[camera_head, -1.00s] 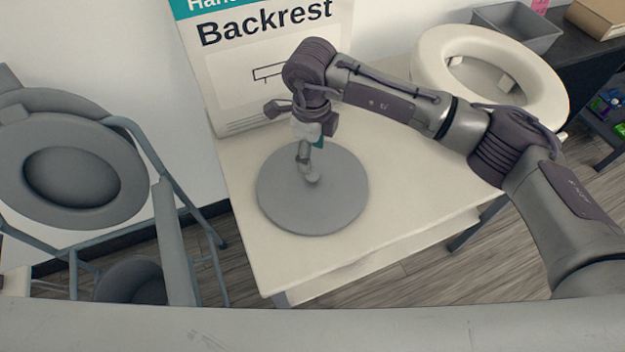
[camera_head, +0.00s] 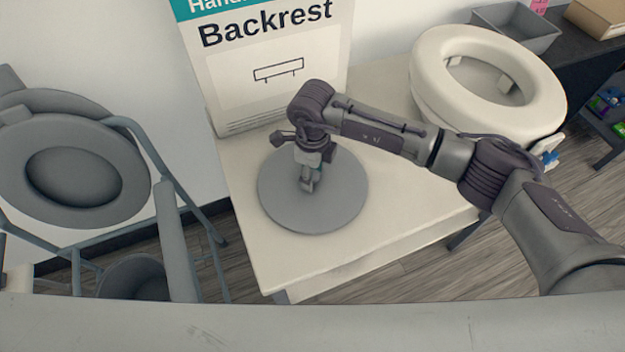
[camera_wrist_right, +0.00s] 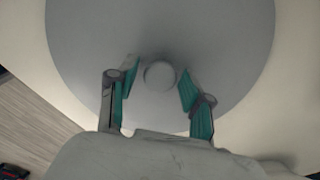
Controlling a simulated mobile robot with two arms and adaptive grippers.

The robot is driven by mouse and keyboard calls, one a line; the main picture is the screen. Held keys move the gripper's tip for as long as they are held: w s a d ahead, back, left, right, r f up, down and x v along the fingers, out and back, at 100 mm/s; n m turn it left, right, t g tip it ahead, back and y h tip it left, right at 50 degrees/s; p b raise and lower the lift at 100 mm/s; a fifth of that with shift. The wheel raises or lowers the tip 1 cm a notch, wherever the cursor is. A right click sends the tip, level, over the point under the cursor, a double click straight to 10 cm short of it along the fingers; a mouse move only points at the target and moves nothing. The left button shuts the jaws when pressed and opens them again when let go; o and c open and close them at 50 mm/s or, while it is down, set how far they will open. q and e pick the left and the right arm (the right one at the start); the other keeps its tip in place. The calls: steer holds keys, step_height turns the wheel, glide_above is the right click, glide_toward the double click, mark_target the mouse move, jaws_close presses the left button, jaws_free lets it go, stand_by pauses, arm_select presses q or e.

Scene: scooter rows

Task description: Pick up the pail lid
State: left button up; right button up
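The pail lid (camera_head: 290,205) is a flat grey disc with a small round knob, lying on the cream table. It fills much of the right wrist view (camera_wrist_right: 85,60), where its knob (camera_wrist_right: 160,75) shows in the middle. My right gripper (camera_head: 307,188) is above the lid's middle, pointing down. In the right wrist view its two teal-padded fingers (camera_wrist_right: 158,85) are spread apart, one on each side of the knob, with a visible gap to it. In the head view the gripper hides the knob. My left gripper is not in view.
The cream table (camera_head: 265,255) has a Backrest sign (camera_head: 280,70) standing at its back and a cream toilet seat (camera_head: 435,75) at right. A grey commode chair (camera_head: 130,160) stands close to the table's left side. A grey bin (camera_head: 515,28) sits behind.

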jaws_close()
steer(key=shift+r, duration=0.1)
